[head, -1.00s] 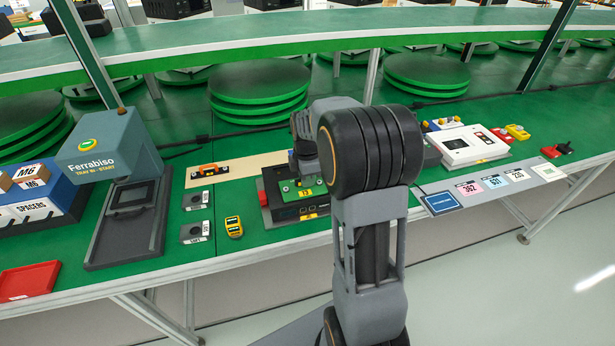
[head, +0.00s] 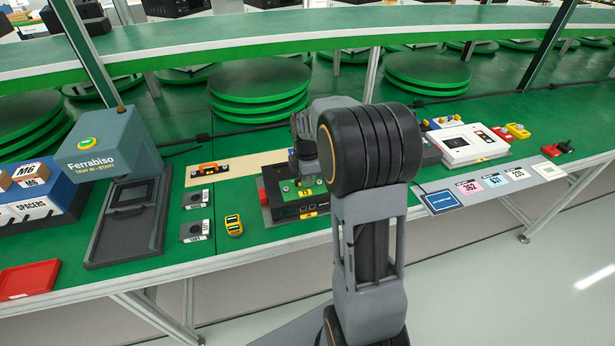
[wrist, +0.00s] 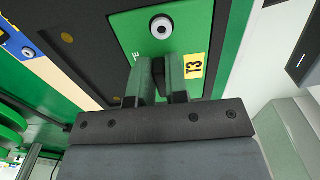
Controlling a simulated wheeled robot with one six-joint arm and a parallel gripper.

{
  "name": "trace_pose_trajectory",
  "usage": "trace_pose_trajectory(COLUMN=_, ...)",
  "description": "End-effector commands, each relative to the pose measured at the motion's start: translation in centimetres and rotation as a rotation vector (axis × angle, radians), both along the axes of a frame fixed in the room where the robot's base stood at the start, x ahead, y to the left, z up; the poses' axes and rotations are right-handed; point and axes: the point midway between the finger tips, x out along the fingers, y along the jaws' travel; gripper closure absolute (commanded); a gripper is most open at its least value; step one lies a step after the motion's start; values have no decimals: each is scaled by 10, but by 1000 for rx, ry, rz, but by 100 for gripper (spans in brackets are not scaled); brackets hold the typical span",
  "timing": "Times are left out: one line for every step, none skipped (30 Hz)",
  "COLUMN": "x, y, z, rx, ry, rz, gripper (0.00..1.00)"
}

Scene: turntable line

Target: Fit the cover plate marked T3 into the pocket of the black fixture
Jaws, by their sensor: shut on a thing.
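The green cover plate marked T3 (wrist: 194,66) fills the middle of the wrist view, with a light round screw or knob (wrist: 162,27) on it. The black fixture (wrist: 88,40) borders the plate on the left in this view. In the head view the black fixture (head: 289,211) stands on the green bench, and the plate (head: 289,187) shows at its top, partly behind my arm. I cannot tell whether the plate lies fully flush in the pocket.
A beige strip with an orange-and-black part (head: 207,169) lies behind left. A yellow device (head: 233,226) and two dark labelled blocks (head: 194,231) stand left of the fixture. A grey Ferrabiso station (head: 110,150) is further left. A white box (head: 468,145) stands right.

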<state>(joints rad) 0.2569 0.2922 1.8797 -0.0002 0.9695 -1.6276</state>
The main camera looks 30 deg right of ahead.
Motion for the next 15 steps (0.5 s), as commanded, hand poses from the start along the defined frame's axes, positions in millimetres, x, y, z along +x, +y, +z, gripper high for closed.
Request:
trace_pose_trajectory(x=0, y=0, z=0, rx=0, ry=0, rz=0, gripper=100)
trace_pose_trajectory(x=0, y=0, z=0, rx=0, ry=0, rz=0, gripper=100)
trace_pose_trajectory(x=0, y=0, z=0, rx=0, ry=0, rz=0, gripper=100)
trace_pose_trajectory(x=0, y=0, z=0, rx=0, ry=0, rz=0, gripper=100)
trace_pose_trajectory(x=0, y=0, z=0, rx=0, ry=0, rz=0, gripper=100)
trace_pose_trajectory(x=0, y=0, z=0, rx=0, ry=0, rz=0, gripper=100)
trace_pose_trajectory(x=0, y=0, z=0, rx=0, ry=0, rz=0, gripper=100)
trace_pose_trajectory(x=0, y=0, z=0, rx=0, ry=0, rz=0, gripper=84)
trace_pose_trajectory(x=0, y=0, z=0, rx=0, ry=0, rz=0, gripper=80)
trace_pose_trajectory(x=0, y=0, z=0, rx=0, ry=0, rz=0, gripper=77)
trace_pose_trajectory(x=0, y=0, z=0, rx=0, ry=0, rz=0, gripper=74)
trace_pose_trajectory(x=0, y=0, z=0, rx=0, ry=0, rz=0, gripper=70)
trace_pose_trajectory(x=0, y=0, z=0, rx=0, ry=0, rz=0, gripper=67)
trace_pose_trajectory(x=0, y=0, z=0, rx=0, ry=0, rz=0, gripper=64)
trace_pose_trajectory(x=0, y=0, z=0, rx=0, ry=0, rz=0, gripper=61)
